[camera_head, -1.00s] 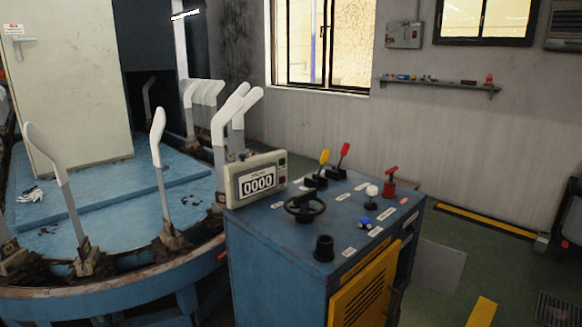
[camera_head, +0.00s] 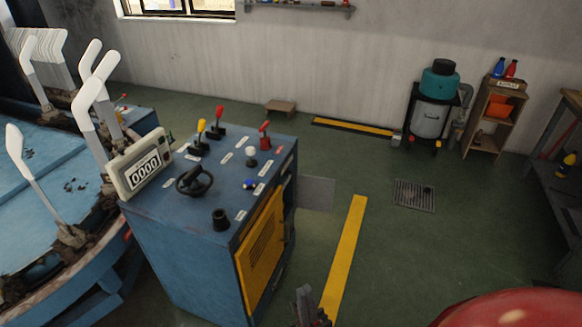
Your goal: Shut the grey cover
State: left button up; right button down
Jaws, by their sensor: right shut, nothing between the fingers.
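A flat grey panel (camera_head: 317,193), which looks like the grey cover, sticks out from the far right side of the blue control console (camera_head: 175,262). It stands out from the console, so it looks open. Its left edge is partly hidden behind the console. My right gripper (camera_head: 312,300) shows at the bottom edge of the picture, dark, shut and empty. It is well in front of the grey panel and apart from it. My left gripper is out of view.
A yellow vented door (camera_head: 260,250) is on the console's side. The console top carries levers, a handwheel (camera_head: 194,180) and a counter display (camera_head: 144,170). A machine with white forms (camera_head: 30,155) stands left. Green floor with a yellow stripe (camera_head: 345,255) is clear to the right.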

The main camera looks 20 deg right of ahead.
aim_at(313, 193)
jog(key=l+z, duration=0.15)
jog(key=z, duration=1.45)
jog(key=i+j+z, duration=0.2)
jog(key=i, duration=2.7)
jog(key=i+l+u, duration=0.15)
jog(key=i, duration=0.65)
jog(key=i+l, duration=0.1)
jog(key=i, duration=0.65)
jog(key=u, duration=0.85)
jog(key=i+l+u, duration=0.1)
jog(key=u, duration=1.2)
jog(key=l+u, duration=0.15)
jog(key=u, duration=1.85)
